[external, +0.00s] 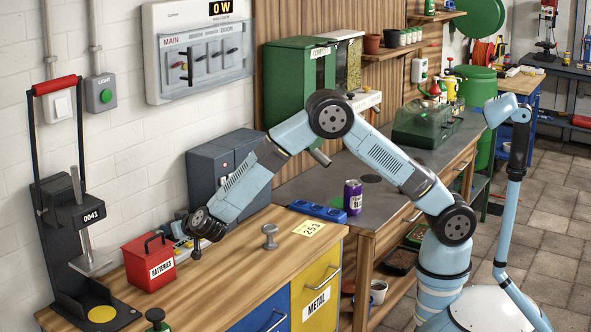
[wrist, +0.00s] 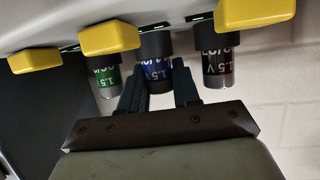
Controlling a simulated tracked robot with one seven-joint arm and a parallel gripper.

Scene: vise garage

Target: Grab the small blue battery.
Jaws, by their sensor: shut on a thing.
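The small blue battery (wrist: 153,75) is in the middle of a row of three in the wrist view, with a blue band marked 1.5 V. Its dark upper end meets the pale holder (wrist: 190,12) with yellow tabs. My gripper (wrist: 159,84) has one dark finger on each side of this battery and is shut on it. In the external view my gripper (external: 182,224) is low over the back of the wooden bench, beside the red batteries box. The battery cannot be made out there.
A green-banded battery (wrist: 106,78) and a dark battery (wrist: 218,68) flank the blue one closely. In the external view, the red batteries box (external: 148,262) and grey cabinet (external: 228,165) stand near my gripper.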

